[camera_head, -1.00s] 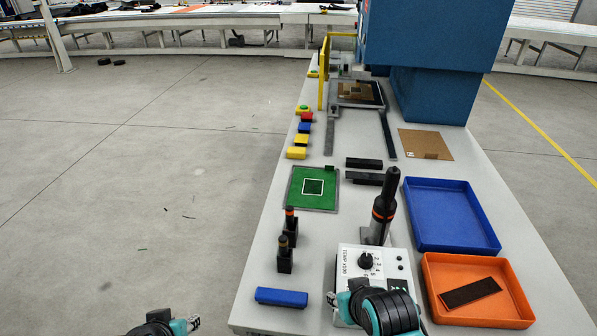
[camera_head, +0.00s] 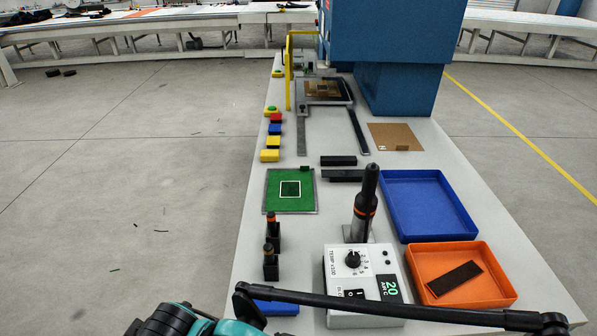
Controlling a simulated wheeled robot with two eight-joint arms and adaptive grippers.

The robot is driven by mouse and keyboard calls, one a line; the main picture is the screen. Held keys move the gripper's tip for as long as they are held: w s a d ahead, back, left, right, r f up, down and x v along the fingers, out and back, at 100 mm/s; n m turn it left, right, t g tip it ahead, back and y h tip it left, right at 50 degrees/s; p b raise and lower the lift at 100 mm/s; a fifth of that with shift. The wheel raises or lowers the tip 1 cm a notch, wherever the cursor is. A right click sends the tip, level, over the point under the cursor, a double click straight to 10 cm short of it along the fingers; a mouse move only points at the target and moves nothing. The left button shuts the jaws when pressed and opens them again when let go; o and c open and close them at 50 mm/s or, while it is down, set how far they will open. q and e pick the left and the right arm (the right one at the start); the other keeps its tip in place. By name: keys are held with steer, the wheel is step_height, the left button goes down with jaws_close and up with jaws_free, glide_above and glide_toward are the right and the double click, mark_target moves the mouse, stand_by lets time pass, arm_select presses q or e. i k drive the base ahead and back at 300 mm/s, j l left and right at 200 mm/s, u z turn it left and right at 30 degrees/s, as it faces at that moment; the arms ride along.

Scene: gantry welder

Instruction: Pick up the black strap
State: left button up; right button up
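A flat, dark brown-black strip (camera_head: 454,279), the likeliest match for the black strap, lies at a slant in the orange tray (camera_head: 481,298) at the lower right. Two short black bars, one farther back (camera_head: 338,161) and one nearer (camera_head: 347,175), lie on the table behind the black upright tool. A teal and black part of my arm shows at the bottom left. A long black bar (camera_head: 390,308) crosses the bottom of the view; I cannot tell what it belongs to. No gripper fingertips show in this view.
A blue tray (camera_head: 470,236) stands behind the orange one. The control box (camera_head: 338,262) and the black upright tool (camera_head: 364,202) stand left of them. A green board (camera_head: 275,205), black stands, a partly covered blue block (camera_head: 277,308) and a blue machine (camera_head: 398,100) are also on the table.

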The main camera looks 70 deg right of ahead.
mark_target(326, 173)
steer(key=i+j+u, duration=0.1)
steer(key=i+u, duration=0.25)
steer(key=i+z, duration=0.35)
steer(key=i, duration=0.3)
steer(key=i+j+z, duration=0.35)
steer(key=i, duration=0.3)
steer(key=i+l+z, duration=0.1)
steer(key=i+z, duration=0.65)
steer(key=i+j+z, duration=0.2)
steer(key=i+z, duration=0.2)
steer(key=i+l+z, duration=0.25)
steer(key=i+z, duration=1.35)
steer(key=z, duration=0.15)
steer(key=i+j+z, duration=0.15)
steer(key=i+z, duration=0.15)
steer(key=z, duration=0.15)
steer(key=i+j+z, duration=0.2)
steer(key=z, duration=0.25)
steer(key=i+j, duration=0.05)
